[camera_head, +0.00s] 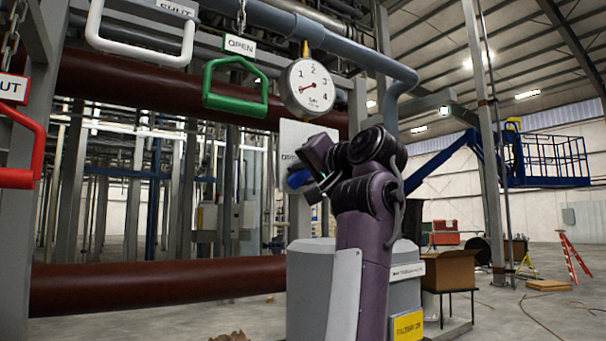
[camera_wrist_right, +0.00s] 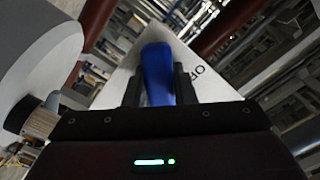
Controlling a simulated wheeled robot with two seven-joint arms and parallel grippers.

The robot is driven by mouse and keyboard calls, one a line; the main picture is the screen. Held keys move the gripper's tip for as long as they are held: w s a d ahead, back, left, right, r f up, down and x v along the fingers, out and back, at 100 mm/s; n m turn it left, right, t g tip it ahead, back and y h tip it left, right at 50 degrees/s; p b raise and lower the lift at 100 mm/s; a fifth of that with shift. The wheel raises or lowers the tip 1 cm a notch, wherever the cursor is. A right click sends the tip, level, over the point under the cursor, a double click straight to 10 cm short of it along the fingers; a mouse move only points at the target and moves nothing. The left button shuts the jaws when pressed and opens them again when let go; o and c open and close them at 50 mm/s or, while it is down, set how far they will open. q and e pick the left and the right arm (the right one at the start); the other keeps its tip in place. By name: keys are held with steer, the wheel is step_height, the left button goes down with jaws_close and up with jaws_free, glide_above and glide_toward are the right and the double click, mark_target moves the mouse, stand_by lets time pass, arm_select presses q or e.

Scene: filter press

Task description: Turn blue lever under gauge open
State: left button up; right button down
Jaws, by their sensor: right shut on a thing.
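The blue lever (camera_head: 298,179) sits under the round gauge (camera_head: 311,88), mostly hidden behind my right gripper in the head view. In the right wrist view the blue lever (camera_wrist_right: 158,72) stands between the two dark fingers. My right gripper (camera_wrist_right: 158,85) is shut on it. In the head view my right gripper (camera_head: 315,178) is at the lever, in front of a white plate (camera_head: 300,132) that bears partly hidden lettering. My left gripper is not in view.
A green handle (camera_head: 236,100) labelled OPEN and a white handle (camera_head: 140,45) labelled SHUT hang left of the gauge. A red handle (camera_head: 24,150) is at the far left.

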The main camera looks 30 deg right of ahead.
steer(key=c, duration=1.2)
jaws_free()
steer(key=shift+r, duration=0.1)
steer(key=shift+s, duration=0.1)
steer(key=shift+s, duration=0.15)
steer(key=s+b, duration=0.4)
steer(key=s, duration=0.3)
steer(key=shift+s+d, duration=0.25)
steer(key=shift+d, duration=0.1)
